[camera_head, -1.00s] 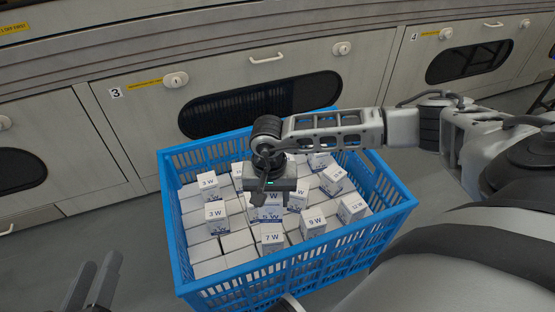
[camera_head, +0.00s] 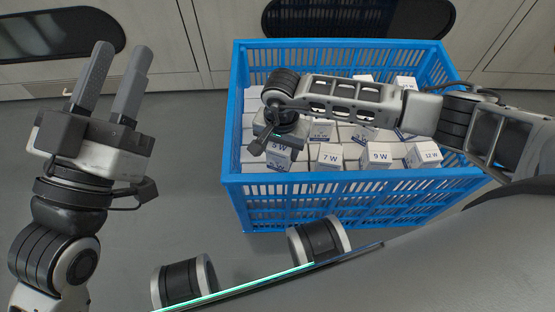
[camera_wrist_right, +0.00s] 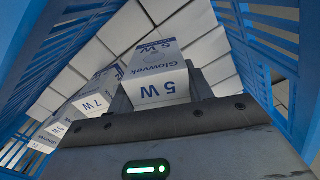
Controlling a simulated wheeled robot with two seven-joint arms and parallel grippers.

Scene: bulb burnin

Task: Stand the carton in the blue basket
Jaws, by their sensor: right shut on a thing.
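The blue basket (camera_head: 350,181) stands on the floor, holding many white cartons. My right gripper (camera_head: 279,146) reaches down inside it at the near left and is shut on a white carton marked 5 W (camera_head: 281,157). In the right wrist view the 5 W carton (camera_wrist_right: 158,75) sits between the two fingers, its printed side and end showing. Its lower end is hidden, so I cannot tell whether it rests on the cartons below. My left gripper (camera_head: 124,50) is open and empty, left of the basket.
Cartons marked 7 W (camera_head: 329,157), 9 W (camera_head: 377,155) and 12 W (camera_head: 424,154) stand in a row to the right of the held one, above a layer of plain white tops. Pale cabinets (camera_head: 160,40) stand behind the basket. Grey floor is clear to its left.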

